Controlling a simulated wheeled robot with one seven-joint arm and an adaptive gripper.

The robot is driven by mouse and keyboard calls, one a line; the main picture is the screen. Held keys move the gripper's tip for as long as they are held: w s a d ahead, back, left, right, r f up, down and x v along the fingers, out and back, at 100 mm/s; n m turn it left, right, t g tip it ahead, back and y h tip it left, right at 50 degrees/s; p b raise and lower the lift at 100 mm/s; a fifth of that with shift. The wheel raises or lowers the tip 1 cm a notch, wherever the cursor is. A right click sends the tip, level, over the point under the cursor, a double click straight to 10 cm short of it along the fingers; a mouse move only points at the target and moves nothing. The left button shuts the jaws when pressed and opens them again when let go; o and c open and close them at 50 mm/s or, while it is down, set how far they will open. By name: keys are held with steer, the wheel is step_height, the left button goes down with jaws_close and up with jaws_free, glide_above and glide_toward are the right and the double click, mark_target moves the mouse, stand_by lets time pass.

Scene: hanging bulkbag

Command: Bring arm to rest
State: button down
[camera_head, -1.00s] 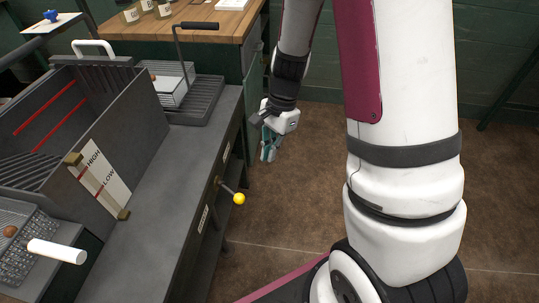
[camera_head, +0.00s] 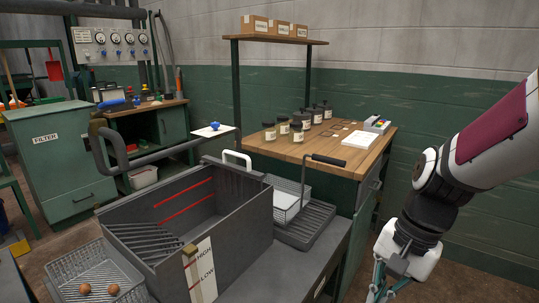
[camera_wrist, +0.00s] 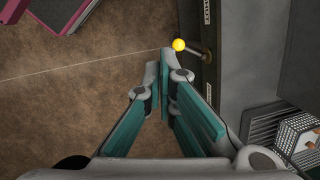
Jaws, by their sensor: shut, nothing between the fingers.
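My arm comes in from the right edge in the head view and hangs down beside the workbench. My gripper (camera_head: 380,290) is at the bottom of that view, partly cut off by the frame edge. In the wrist view my gripper (camera_wrist: 163,66) has its teal-padded fingers closed together at the tips, with nothing held. It points down over the brown floor (camera_wrist: 90,70), beside the front of the bench. A lever with a yellow knob (camera_wrist: 179,45) shows just beyond the fingertips; I cannot tell whether they touch.
A grey open bin (camera_head: 235,235) with a HIGH/LOW gauge (camera_head: 202,270) stands on the bench. A wire basket (camera_head: 70,265) holds two brown balls. A wooden table (camera_head: 300,148) with several jars stands behind. A green wall closes the back right.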

steer(key=s+r+n+h, duration=0.1)
steer(key=s+r+n, duration=0.2)
steer(key=s, duration=0.3)
steer(key=s+r+n+t+h, duration=0.1)
steer(key=s+r+n, duration=0.2)
steer(key=s, duration=0.3)
steer(key=s+r+n+h, duration=0.1)
steer(key=s+r+n, duration=0.15)
steer(key=s, duration=0.45)
step_height(320, 180, up, 21)
steer(key=t+p, duration=0.3)
steer(key=p, duration=1.6)
steer(key=shift+w+d+r+t+p, duration=0.15)
steer(key=shift+w+d+t+p, duration=0.05)
steer(key=shift+t+p, duration=0.15)
steer(key=c, duration=2.4)
jaws_free()
